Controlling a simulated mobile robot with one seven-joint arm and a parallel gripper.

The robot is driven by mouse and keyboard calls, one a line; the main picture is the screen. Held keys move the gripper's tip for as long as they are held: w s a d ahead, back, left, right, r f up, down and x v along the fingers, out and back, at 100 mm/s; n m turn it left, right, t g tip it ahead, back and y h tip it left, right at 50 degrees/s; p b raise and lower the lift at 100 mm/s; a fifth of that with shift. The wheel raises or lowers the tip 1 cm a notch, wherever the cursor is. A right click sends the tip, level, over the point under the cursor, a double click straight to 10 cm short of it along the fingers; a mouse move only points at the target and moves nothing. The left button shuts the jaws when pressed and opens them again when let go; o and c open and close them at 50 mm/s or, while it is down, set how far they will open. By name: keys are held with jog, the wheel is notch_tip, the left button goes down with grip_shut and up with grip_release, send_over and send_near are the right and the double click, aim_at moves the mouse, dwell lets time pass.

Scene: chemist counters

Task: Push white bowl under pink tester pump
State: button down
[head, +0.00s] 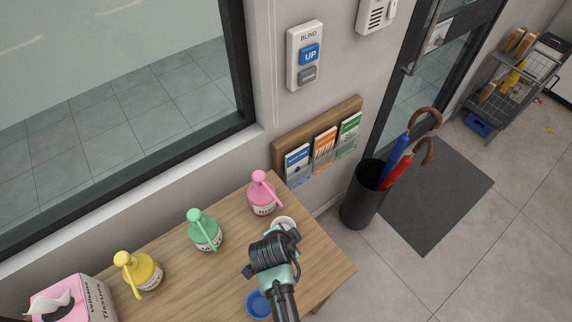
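The pink tester pump (262,194) stands upright near the table's right back edge, its nozzle pointing down to the right. The white bowl (285,222) sits on the wooden table just right of and in front of the pink pump. My arm partly hides the bowl's near side. My gripper (286,237) is at the bowl's near side, seen from above and behind. Its fingers are mostly hidden, so I cannot tell whether they are open or touch the bowl.
A green pump (205,230) and a yellow pump (138,272) stand to the left, with a pink tissue box (72,300) beyond. A blue bowl (258,305) lies left of my arm. The table (325,268) is bare at right. A leaflet rack (322,146) and umbrella stand (361,198) are behind.

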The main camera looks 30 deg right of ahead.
jog(key=shift+w, duration=0.35)
jog(key=c, duration=0.9)
grip_release()
jog(key=shift+c, duration=0.2)
jog(key=b+v, duration=0.1)
jog(key=v, duration=1.2)
jog(key=shift+b, duration=0.3)
